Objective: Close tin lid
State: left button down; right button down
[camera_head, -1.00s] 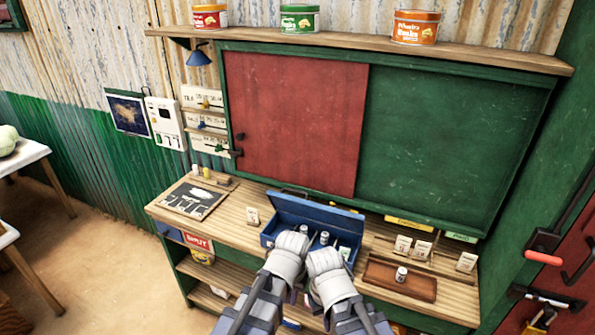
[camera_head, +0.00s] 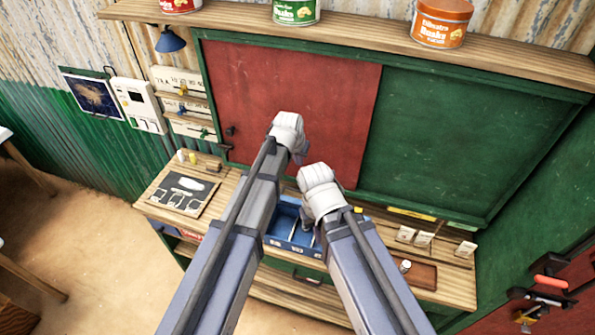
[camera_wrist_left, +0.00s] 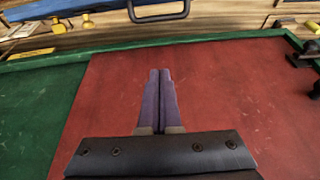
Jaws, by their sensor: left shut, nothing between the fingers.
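The blue tin (camera_head: 290,247) stands on the wooden counter, with its compartmented inside showing between my two arms. Its raised lid is mostly hidden behind my arms in the head view. In the left wrist view a blue edge, apparently the lid (camera_wrist_left: 75,18), and a dark handle (camera_wrist_left: 158,13) show at the top. My left gripper (camera_head: 299,157) is up in front of the red panel, above and behind the tin. Its fingers are shut and empty in the left wrist view (camera_wrist_left: 160,75). My right gripper (camera_head: 307,215) points down over the tin's right part; its fingertips are too unclear to judge.
A red panel (camera_head: 335,100) and a green board (camera_head: 460,145) stand behind the counter. A shelf (camera_head: 350,35) with several round tins runs above. A slate (camera_head: 183,192) lies left on the counter; a brown tray (camera_head: 425,273) and small cards are right.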

pick_arm(q)
notch_tip(320, 180, down, 12)
jog(key=b, duration=1.1)
jog(key=shift+w+r, duration=0.1)
jog(key=shift+r, duration=0.1)
jog(key=shift+w, duration=0.1)
